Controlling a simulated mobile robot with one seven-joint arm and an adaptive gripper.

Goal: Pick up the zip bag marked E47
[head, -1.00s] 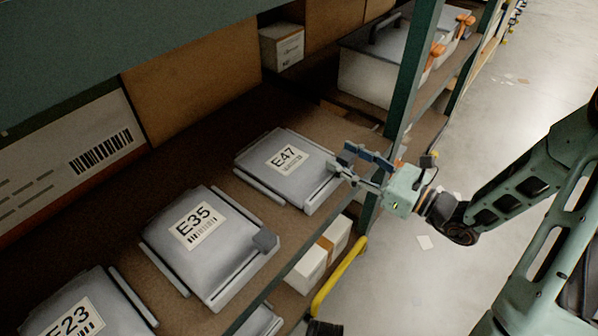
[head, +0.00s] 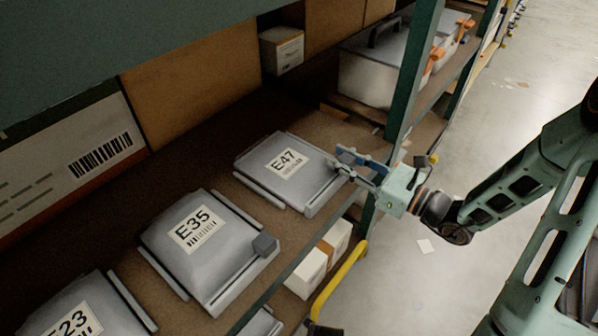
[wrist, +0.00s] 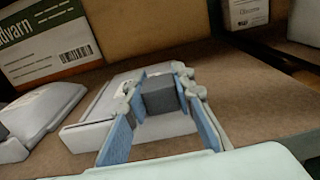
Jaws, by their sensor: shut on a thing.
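The zip bag marked E47 (head: 312,187) is a grey, flat, pillow-like pack with a white label. It lies on the brown shelf, with a grey rail along its left side. My gripper (head: 345,167) is at its right front edge in the head view. In the wrist view the blue fingers of my gripper (wrist: 160,98) are shut on a dark grey block-like tab (wrist: 160,96) at the bag's near edge. The bag's pale body (wrist: 92,117) shows behind and left of the fingers. In the head view the gripper hides the tab.
The bag marked E35 (head: 220,240) and the bag marked E23 (head: 105,305) lie to the left on the shelf (head: 272,232). A green rack post (head: 405,90) stands just behind my gripper. Boxes line the back; a yellow rail (head: 340,280) runs below the front edge.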

